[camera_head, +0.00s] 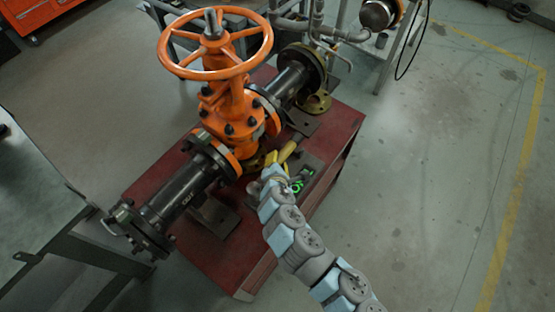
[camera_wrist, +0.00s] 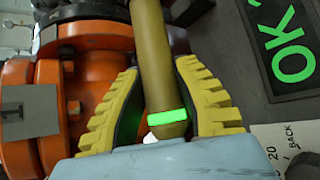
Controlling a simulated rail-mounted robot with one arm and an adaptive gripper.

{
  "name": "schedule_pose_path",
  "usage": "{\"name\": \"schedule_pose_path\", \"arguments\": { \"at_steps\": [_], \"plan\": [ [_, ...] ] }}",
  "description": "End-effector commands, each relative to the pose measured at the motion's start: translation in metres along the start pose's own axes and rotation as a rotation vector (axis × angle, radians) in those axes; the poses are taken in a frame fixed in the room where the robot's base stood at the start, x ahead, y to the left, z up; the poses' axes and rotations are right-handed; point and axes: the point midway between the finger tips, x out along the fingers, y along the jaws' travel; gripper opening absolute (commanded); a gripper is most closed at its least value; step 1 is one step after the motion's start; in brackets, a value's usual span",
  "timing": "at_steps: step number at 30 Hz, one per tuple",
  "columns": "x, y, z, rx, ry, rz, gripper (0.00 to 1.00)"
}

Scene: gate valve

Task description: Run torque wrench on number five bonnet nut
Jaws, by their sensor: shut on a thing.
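The torque wrench shows in the wrist view as a tan tubular handle (camera_wrist: 153,50) with a lit green band near its butt end. My gripper (camera_wrist: 158,78) has its yellow ridged fingers shut on this handle, one on each side. In the head view my gripper (camera_head: 271,162) is low beside the valve's near right side, with the tan handle (camera_head: 288,150) showing at it. The wrench's head is hidden. The orange gate valve (camera_head: 229,100) stands upright with dark bonnet nuts (camera_head: 229,129). I cannot make out which nut is number five.
The valve and its black pipes (camera_head: 178,197) rest on a red bench (camera_head: 160,183). A dark panel with green "OK" (camera_wrist: 285,55) lies close right of my gripper. A grey tag marked "1" (camera_wrist: 28,112) is at left.

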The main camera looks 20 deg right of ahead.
Motion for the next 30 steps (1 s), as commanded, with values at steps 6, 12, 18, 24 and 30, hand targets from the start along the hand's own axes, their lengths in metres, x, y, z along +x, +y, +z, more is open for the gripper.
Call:
{"name": "schedule_pose_path", "arguments": {
  "at_steps": [6,12,18,24,30],
  "plan": [
    [0.007,-0.009,-0.006,-0.002,-0.001,0.002,0.0],
    [0.012,-0.016,-0.012,-0.002,-0.001,0.003,0.0],
    [0.015,-0.02,-0.015,-0.002,-0.001,0.003,0.0],
    [0.017,-0.022,-0.017,-0.002,-0.001,0.004,0.0],
    [0.017,-0.022,-0.017,-0.002,-0.001,0.004,0.0]
  ]
}}
